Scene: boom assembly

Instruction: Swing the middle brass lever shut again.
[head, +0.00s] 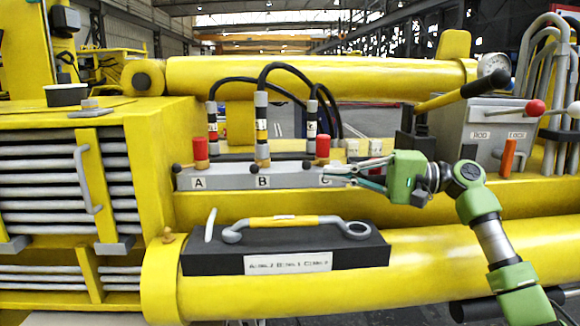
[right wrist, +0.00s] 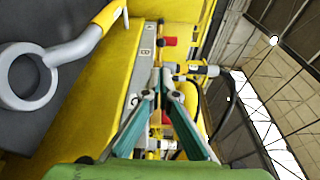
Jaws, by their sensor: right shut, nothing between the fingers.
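The grey valve block (head: 222,181) carries ports marked A, B and C. At the middle port B a hose end (head: 261,125) stands upright. The small brass lever (head: 263,163) with a dark knob shows at its base; its exact angle is too small to tell. My right gripper (head: 326,172) is shut and empty, its fingertips in front of the block near C in the head view. In the right wrist view the closed fingertips (right wrist: 161,70) point toward the base of the B hose end (right wrist: 198,70); I cannot tell whether they touch anything. My left gripper is not in view.
Red caps stand at A (head: 200,149) and C (head: 323,146), with hoses behind. A black tray (head: 350,252) holding a yellow-handled wrench (head: 290,222) lies below the block. A grey lever box (head: 470,130) stands at the right.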

